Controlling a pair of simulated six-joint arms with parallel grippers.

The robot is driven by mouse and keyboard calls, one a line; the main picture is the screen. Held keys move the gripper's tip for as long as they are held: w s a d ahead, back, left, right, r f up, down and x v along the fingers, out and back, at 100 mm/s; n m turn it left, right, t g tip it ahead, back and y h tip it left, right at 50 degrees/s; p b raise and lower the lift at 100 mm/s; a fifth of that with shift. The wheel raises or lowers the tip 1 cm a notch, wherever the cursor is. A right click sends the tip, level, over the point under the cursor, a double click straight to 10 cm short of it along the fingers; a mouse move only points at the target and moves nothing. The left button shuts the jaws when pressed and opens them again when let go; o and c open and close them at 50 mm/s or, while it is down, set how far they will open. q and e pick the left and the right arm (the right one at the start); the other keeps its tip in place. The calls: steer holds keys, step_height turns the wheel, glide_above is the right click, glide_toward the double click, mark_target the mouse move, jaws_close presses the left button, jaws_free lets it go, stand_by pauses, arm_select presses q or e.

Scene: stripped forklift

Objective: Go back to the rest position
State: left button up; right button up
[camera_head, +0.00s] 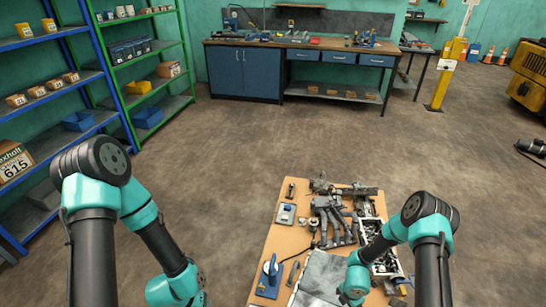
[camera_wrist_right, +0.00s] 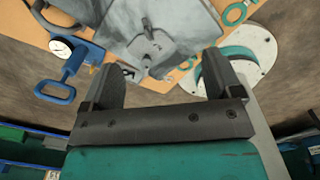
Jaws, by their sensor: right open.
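In the right wrist view my right gripper (camera_wrist_right: 163,76) is open, its two dark fingers well apart with nothing between them. Behind the fingers lies a grey cloth or sheet with a grey metal part on it (camera_wrist_right: 155,45); I cannot tell the distance. In the head view my right arm reaches down over the right front of the workbench (camera_head: 268,245), and its gripper cannot be made out. My left arm hangs to the left of the bench, and its gripper is cut off by the lower edge.
The bench carries a dark mechanical assembly (camera_head: 333,220), a blue tool (camera_head: 270,278) and a grey sheet (camera_head: 318,275). Blue shelving (camera_head: 95,45) stands left, a workbench with blue cabinets (camera_head: 245,72) at the back, a yellow post (camera_head: 440,85) at right. Open floor lies between.

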steer(key=s+a+r+m+y, duration=0.1)
steer(key=s+a+r+m, duration=0.1)
steer(key=r+m, duration=0.4)
steer(key=s+a+r+m+y, duration=0.1)
steer(key=s+a+r+m, duration=0.2)
steer(key=r+m, duration=0.4)
steer(key=s+a+r+m+y, duration=0.1)
steer(key=s+a+r+m, duration=0.2)
steer(key=m, duration=0.9)
steer(key=shift+s+r+y, duration=0.4)
steer(key=shift+s+r, duration=0.55)
steer(key=shift+r, duration=0.85)
